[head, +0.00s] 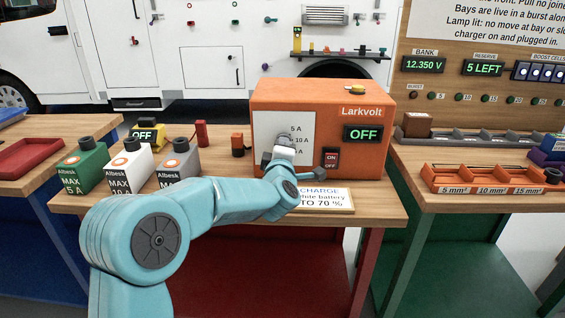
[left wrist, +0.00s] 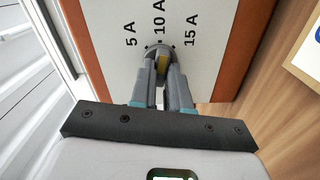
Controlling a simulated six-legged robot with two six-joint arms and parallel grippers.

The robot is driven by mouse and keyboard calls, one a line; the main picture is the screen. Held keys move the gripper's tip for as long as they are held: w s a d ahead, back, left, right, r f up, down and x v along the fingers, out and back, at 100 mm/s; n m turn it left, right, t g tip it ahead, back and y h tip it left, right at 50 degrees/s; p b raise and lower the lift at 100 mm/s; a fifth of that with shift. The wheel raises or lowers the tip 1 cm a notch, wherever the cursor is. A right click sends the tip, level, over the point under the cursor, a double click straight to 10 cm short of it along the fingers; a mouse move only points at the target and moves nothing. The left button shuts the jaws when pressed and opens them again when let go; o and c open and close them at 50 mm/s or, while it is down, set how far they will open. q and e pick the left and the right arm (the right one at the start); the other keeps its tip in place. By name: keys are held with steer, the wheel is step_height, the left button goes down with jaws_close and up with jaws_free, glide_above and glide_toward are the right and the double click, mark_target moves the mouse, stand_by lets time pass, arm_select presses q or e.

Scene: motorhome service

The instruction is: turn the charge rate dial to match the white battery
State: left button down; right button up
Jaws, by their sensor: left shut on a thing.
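The orange Larkvolt charger (head: 365,101) stands on the middle bench, its display reading OFF. Its white dial panel (head: 302,122) is marked 5 A, 10 A and 15 A. My left gripper (head: 283,154) covers the dial in the head view. The white battery (head: 126,172) at the left is labelled MAX 10 A. My right gripper is out of view.
A green battery (head: 84,169) marked MAX 5 A and a grey battery (head: 178,165) flank the white one. A card (head: 325,198) lies before the charger, partly behind my arm.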

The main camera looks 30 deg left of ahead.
arm_select(q)
steer(key=shift+n+b, duration=1.1)
steer(key=shift+b, duration=0.05)
steer(key=c, duration=1.1)
jaws_free()
steer(key=v, duration=1.6)
steer(key=shift+s, duration=0.25)
